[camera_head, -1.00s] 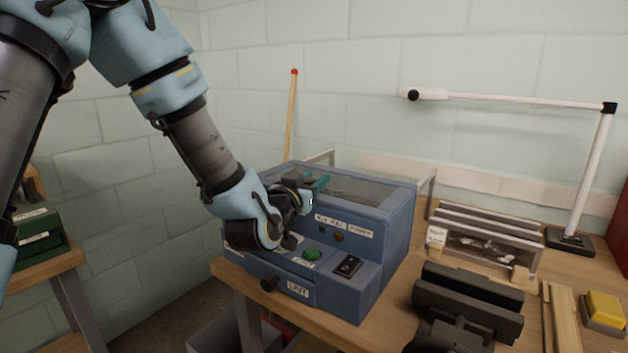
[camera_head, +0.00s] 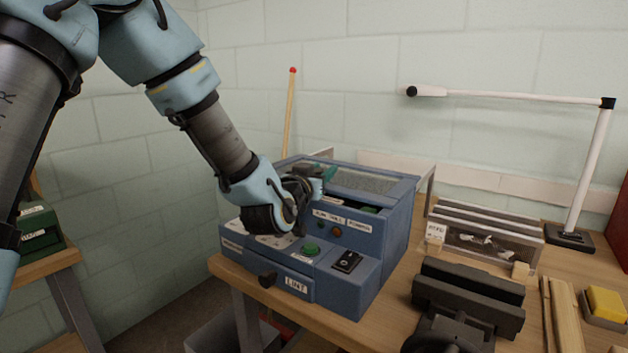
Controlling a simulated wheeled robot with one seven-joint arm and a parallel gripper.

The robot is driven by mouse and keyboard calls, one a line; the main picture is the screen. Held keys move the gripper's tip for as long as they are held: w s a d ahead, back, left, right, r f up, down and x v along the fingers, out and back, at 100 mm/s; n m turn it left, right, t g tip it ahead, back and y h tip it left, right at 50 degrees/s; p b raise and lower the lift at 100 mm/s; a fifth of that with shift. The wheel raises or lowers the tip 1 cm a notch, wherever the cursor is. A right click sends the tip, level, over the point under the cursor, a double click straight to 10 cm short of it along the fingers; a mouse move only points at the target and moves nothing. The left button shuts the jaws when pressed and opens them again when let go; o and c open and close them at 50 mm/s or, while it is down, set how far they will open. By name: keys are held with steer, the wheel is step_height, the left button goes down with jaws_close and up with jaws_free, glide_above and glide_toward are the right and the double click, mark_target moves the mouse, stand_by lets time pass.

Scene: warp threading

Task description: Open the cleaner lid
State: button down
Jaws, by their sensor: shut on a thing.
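The cleaner (camera_head: 385,240) is a blue box on the wooden bench, with a green button, a black switch and labels on its lower front. Its lid (camera_head: 365,181) has a blue frame and a grey see-through window. The lid's front edge is raised a little, with a dark gap below it at the right. My gripper (camera_head: 318,180) is at the lid's front left edge, shut on the green lid handle (camera_head: 326,171). The fingertips are partly hidden by my wrist.
A dark vise (camera_head: 468,298) stands in front at the right. A rack with clear panels (camera_head: 487,240) and a white lamp (camera_head: 600,170) are behind it. Wooden strips (camera_head: 560,315) and a yellow block (camera_head: 606,304) lie at the far right. The wall is close behind.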

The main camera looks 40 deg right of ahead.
steer(key=shift+w+d, duration=0.1)
steer(key=shift+d, duration=0.25)
steer(key=shift+c, duration=2.4)
jaws_free()
steer(key=b+v, duration=0.3)
steer(key=v, duration=0.8)
